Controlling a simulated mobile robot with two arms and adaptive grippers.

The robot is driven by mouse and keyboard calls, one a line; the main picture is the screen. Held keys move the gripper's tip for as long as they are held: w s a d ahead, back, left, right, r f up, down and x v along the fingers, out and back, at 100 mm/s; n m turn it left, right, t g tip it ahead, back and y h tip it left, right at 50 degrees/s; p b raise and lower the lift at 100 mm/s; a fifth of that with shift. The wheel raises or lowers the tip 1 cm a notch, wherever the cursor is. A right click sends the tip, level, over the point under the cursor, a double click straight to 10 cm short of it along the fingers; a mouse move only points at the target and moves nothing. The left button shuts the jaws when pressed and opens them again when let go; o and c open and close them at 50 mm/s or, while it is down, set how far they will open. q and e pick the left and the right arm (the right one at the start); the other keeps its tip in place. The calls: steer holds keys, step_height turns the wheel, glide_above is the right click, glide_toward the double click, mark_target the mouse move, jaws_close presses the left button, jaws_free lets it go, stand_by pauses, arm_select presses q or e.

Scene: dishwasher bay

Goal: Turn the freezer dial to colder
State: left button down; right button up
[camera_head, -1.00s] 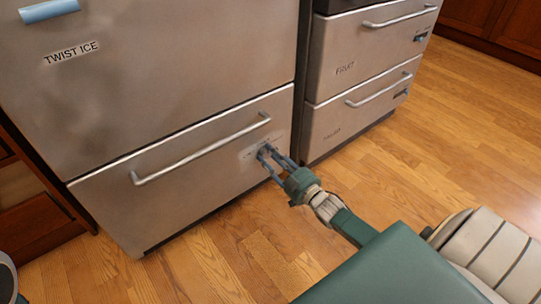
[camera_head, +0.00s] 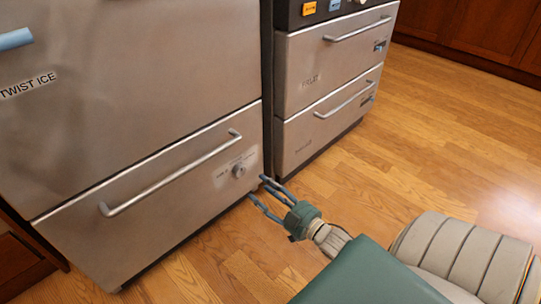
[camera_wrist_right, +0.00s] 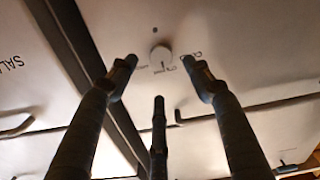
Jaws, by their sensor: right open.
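The freezer dial (camera_head: 238,171) is a small round grey knob near the right end of the lower steel drawer front (camera_head: 190,215). In the right wrist view the dial (camera_wrist_right: 161,54) shows pale and round, with a short dark mark at its lower edge and small lettering on both sides. My right gripper (camera_head: 257,188) is open and empty, its fingers spread, just right of and below the dial and apart from it. In the wrist view the fingers (camera_wrist_right: 162,80) frame the dial without touching it. My left gripper is out of view.
A bar handle (camera_head: 170,175) spans the drawer front left of the dial. A "TWIST ICE" panel (camera_head: 130,70) is above. A second steel unit with two handled drawers (camera_head: 330,100) stands to the right. The wood floor (camera_head: 440,140) is clear at right.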

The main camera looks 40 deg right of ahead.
steer(key=shift+s+d, duration=0.1)
steer(key=shift+s, duration=1.35)
